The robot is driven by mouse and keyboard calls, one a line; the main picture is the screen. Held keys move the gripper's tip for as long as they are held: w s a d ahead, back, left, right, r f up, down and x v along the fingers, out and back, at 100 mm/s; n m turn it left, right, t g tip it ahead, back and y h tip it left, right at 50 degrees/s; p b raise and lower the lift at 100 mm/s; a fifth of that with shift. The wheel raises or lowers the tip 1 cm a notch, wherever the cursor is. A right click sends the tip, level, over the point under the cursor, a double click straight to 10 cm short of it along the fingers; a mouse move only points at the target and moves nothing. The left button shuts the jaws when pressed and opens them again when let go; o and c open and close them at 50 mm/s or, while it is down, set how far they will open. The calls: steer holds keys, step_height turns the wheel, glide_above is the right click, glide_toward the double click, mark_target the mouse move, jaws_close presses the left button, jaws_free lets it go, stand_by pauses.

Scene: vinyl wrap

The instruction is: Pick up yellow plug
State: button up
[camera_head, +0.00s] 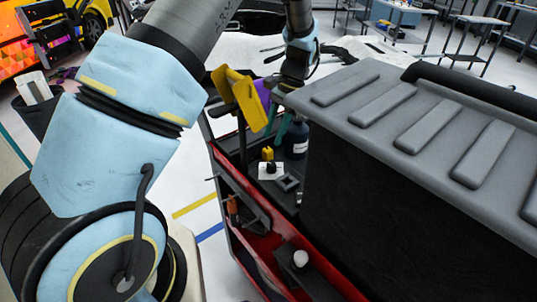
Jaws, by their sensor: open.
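A small yellow object (267,153), which looks like the yellow plug, stands upright on the red and black cart. It is beside a small black item on a white sheet or label (264,172). My gripper (292,78) is at the top middle, above and beyond the plug, and apart from it. The gripper is open; its fingertips are small, dark and partly hidden behind the tools and the grey lid, so I cannot see anything between them.
Yellow tools (240,97), a purple one (263,92) and a green one stand at the cart's far end. A dark bottle (295,140) is right of the plug. A large grey ribbed case (400,125) blocks the right side. The red cart edge (250,240) runs along the front.

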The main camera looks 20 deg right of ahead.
mark_target(268, 149)
steer(key=shift+p+x, duration=0.7)
steer(key=shift+x, duration=2.35)
jaws_close()
